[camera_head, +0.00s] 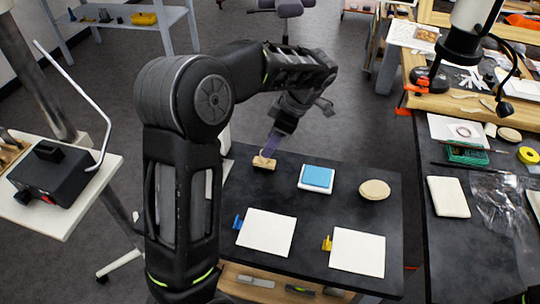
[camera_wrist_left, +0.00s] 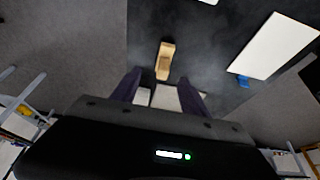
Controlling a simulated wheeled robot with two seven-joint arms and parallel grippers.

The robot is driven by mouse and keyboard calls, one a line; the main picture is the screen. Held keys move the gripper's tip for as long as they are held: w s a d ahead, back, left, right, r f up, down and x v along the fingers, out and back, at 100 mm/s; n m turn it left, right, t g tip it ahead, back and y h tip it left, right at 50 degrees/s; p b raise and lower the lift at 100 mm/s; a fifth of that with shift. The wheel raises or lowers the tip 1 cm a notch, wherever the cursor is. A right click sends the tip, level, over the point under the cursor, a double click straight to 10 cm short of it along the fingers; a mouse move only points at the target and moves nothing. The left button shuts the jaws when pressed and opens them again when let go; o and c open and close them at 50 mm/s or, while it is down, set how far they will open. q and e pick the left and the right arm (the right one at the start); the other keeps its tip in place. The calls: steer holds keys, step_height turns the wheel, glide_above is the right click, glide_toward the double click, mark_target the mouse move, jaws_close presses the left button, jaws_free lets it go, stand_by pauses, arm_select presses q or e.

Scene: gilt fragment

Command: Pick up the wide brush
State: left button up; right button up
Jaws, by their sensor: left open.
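A small tan wooden object (camera_head: 263,163), which looks like the wide brush, lies near the back left of the dark table (camera_head: 285,210). In the left wrist view it is a narrow wooden piece (camera_wrist_left: 165,60) ahead of the fingertips, about centred between them. I cannot make out its bristles. My left gripper (camera_head: 270,147) reaches down from above, with its purple fingers close to the object in the head view. In the left wrist view the fingers (camera_wrist_left: 160,84) are spread with nothing gripped between them. My right gripper is not in view.
A blue-topped white block (camera_head: 317,177) and a round tan pad (camera_head: 374,190) lie to the right. Two white sheets (camera_head: 266,232) (camera_head: 357,251) lie in front, with blue (camera_head: 238,222) and yellow (camera_head: 327,243) pieces beside them. A cluttered bench (camera_head: 450,240) stands at right.

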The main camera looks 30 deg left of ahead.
mark_target(260, 158)
arm_select(q)
steer(key=shift+s, duration=0.2)
steer(key=shift+x, duration=1.3)
steer(key=shift+s+a+f+p, duration=0.1)
steer(key=shift+a+f+p, duration=0.1)
steer(key=shift+f+p, duration=0.35)
steer(key=p+x, duration=0.1)
steer(key=x, duration=0.2)
steer(key=shift+s+f, duration=0.1)
steer(key=shift+f, duration=0.05)
steer(key=shift+a+f, duration=0.15)
steer(key=shift+f, duration=0.15)
jaws_close()
